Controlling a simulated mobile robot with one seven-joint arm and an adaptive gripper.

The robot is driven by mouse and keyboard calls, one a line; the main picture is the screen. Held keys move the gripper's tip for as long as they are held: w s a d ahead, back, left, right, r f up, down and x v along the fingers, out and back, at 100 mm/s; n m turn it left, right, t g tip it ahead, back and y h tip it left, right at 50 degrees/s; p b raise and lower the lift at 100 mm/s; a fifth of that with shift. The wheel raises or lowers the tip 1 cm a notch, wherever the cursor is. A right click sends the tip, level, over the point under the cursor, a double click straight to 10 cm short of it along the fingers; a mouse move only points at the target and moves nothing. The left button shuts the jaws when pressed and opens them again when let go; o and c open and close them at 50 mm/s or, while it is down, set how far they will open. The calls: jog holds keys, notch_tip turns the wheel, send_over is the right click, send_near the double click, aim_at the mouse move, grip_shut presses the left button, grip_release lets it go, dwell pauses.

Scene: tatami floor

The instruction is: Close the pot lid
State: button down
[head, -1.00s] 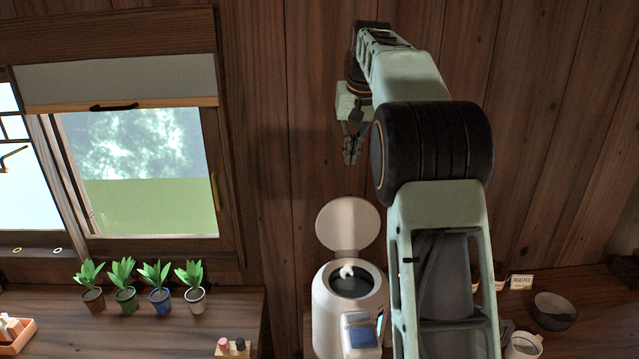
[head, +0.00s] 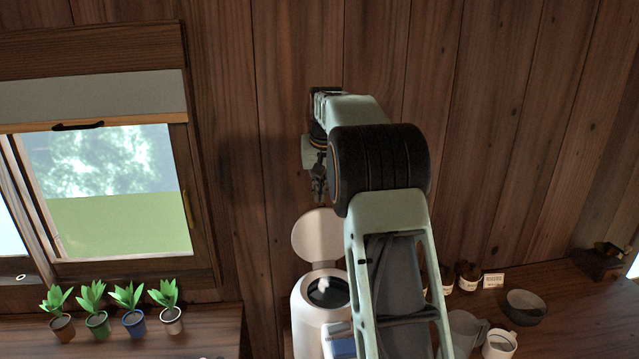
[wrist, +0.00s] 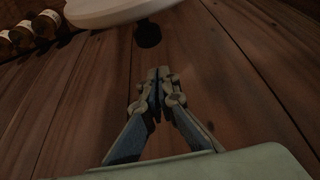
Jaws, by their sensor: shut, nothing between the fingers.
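The white pot (head: 313,325) stands on the counter with its round lid (head: 318,237) tilted up and open at the back. The dark opening (head: 328,292) shows, with a small white thing at its rim. My gripper (head: 319,197) is just above the lid's upper edge in the head view, near the wooden wall. In the wrist view my gripper (wrist: 158,75) is shut and empty, its fingertips together. The pale disc edge of the lid (wrist: 115,10) shows at the top of that view, apart from the fingertips, with a dark knob (wrist: 147,34) below it.
Several potted plants (head: 130,306) stand on the left counter. To the right are a grey bowl (head: 525,307), a white mug (head: 499,344), a grey pitcher (head: 466,332) and jars (head: 468,277), also seen in the wrist view (wrist: 46,24). My arm hides part of the counter right of the pot.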

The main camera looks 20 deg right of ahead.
jog(key=shift+s+a, duration=0.2)
jog(key=shift+s, duration=0.55)
jog(key=shift+s+a, duration=0.15)
jog(key=shift+s, duration=0.6)
jog(key=shift+b, duration=0.35)
